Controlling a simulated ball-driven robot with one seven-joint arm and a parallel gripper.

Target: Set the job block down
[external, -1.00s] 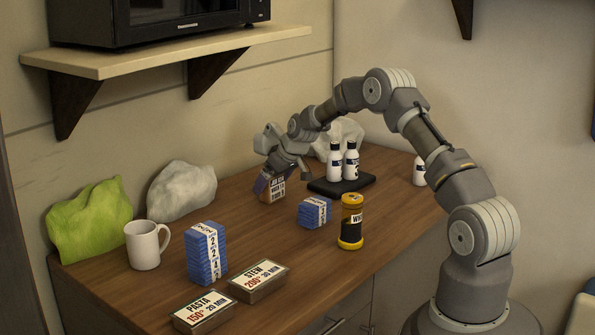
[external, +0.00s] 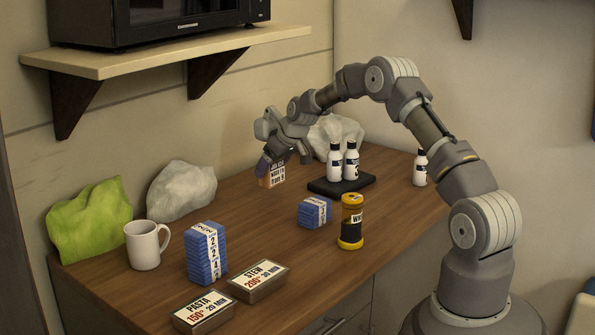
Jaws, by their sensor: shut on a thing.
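The job block (external: 273,177) is a small block with a white printed face and brown and purple-blue sides. It is in my gripper (external: 281,162), which points down over the back half of the wooden counter (external: 235,218). The gripper is shut on the block and covers its upper part. The block is slightly tilted in the picture. I cannot tell whether its underside touches the counter or hangs just above it.
A black tray (external: 325,190) with two white bottles stands right of the block. A small blue stack (external: 313,212) and a yellow-black canister (external: 351,222) are nearer. A grey bag (external: 182,190) lies left. Counter between bag and block is bare.

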